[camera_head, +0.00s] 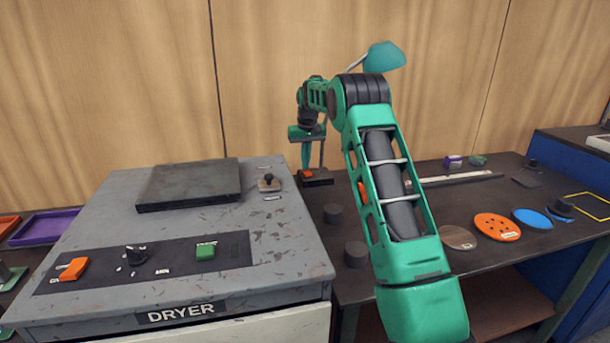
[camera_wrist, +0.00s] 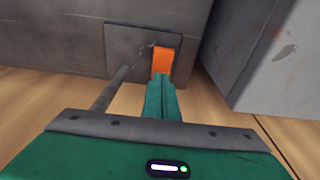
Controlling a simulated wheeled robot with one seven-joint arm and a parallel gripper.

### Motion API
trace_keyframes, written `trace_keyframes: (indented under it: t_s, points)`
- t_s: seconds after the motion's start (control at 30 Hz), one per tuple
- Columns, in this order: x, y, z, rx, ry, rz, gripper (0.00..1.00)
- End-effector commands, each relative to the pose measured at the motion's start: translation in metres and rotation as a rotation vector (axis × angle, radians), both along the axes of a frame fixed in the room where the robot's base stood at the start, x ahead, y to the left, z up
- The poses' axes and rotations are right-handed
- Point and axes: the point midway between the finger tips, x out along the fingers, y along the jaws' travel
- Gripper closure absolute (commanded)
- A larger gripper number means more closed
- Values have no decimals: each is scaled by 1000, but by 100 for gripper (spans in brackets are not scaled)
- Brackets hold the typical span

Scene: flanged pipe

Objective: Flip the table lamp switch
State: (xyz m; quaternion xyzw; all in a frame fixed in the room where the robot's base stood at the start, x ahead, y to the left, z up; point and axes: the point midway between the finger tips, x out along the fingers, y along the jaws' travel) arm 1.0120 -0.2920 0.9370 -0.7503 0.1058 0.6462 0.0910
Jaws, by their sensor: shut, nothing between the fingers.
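The table lamp has a teal shade (camera_head: 385,56) and a dark base (camera_head: 318,182) on the table behind the dryer's right side. In the wrist view the base (camera_wrist: 118,44) is a dark plate with a thin pole (camera_wrist: 115,88) rising from it. The orange switch (camera_wrist: 162,58) sits on the base, beside the pole. My gripper (camera_wrist: 161,78) is shut and empty. Its fingertips point down at the switch and overlap its near edge in the wrist view; I cannot tell whether they touch it. The head view shows my gripper (camera_head: 306,167) just above the base.
The grey dryer (camera_head: 285,240) stands left of the lamp, its side close to the base. Dark round knobs (camera_head: 356,254) stand on the dark table. An orange disc (camera_head: 497,227) and a blue disc (camera_head: 532,218) lie to the right. A wooden wall is behind.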

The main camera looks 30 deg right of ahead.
Motion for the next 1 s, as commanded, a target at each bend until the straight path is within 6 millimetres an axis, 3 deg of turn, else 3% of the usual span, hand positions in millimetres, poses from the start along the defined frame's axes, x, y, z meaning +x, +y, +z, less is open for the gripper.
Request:
trace_keyframes:
  t_s: [1.0]
  points:
    - [1, 0, 66, 0, -1, 1, 100]
